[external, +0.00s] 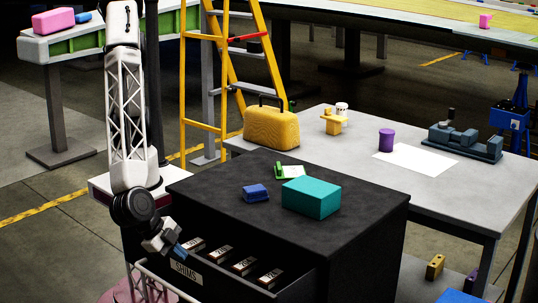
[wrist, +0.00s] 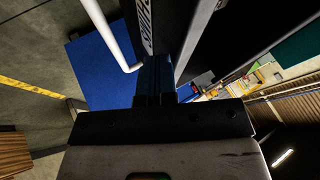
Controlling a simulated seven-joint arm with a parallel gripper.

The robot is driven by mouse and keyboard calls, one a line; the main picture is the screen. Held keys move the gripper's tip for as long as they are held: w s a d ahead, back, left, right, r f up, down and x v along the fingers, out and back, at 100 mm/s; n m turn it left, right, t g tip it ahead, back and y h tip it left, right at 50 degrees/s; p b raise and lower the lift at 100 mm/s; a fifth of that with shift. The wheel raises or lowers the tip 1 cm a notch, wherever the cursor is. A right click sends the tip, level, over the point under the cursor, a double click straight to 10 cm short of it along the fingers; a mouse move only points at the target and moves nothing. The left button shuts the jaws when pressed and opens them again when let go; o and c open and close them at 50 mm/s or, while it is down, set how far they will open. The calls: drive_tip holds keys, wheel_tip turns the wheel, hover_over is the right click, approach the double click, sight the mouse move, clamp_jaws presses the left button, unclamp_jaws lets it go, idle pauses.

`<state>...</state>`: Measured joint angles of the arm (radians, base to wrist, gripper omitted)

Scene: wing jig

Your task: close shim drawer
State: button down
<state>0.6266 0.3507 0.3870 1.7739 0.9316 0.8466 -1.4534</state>
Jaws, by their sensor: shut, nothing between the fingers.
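The shim drawer (external: 186,271), with a "SHIMS" label on its front, is pulled out of the black cabinet (external: 350,243). Several labelled shim blocks (external: 243,265) lie inside it. My gripper (external: 180,250) is shut and empty, at the left end of the drawer front, close to its top edge. I cannot tell whether it touches. In the wrist view the shut fingers (wrist: 155,80) point toward the drawer front (wrist: 147,25), which shows part of the label. A white bent bar (wrist: 113,35), apparently the drawer handle, runs beside the fingers.
On the cabinet top are a teal box (external: 311,197), a blue block (external: 255,192) and a green item (external: 280,171). Behind it a grey table (external: 480,195) holds a yellow case (external: 271,128) and a purple cylinder (external: 386,140). A yellow ladder (external: 262,70) stands behind.

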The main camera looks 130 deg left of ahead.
sight(196, 256)
drive_tip(key=a, duration=1.5)
drive_tip(key=shift+a, duration=0.4)
drive_tip(key=shift+d, duration=0.15)
drive_tip(key=s+d+r, duration=0.3)
drive_tip(key=d+r, duration=0.5)
drive_tip(key=shift+s+d, duration=0.25)
drive_tip(key=shift+s, duration=0.15)
drive_tip(key=shift+w, duration=0.1)
drive_tip(key=shift+h, duration=0.3)
drive_tip(key=w+d+f, duration=0.1)
drive_tip(key=w+f, duration=0.1)
drive_tip(key=w+d+f, duration=0.2)
drive_tip(key=w+f, duration=0.1)
drive_tip(key=w+d+f, duration=0.1)
drive_tip(key=w+f, duration=0.1)
drive_tip(key=f, duration=0.1)
drive_tip(key=shift+w+d, duration=0.2)
drive_tip(key=shift+d, duration=0.05)
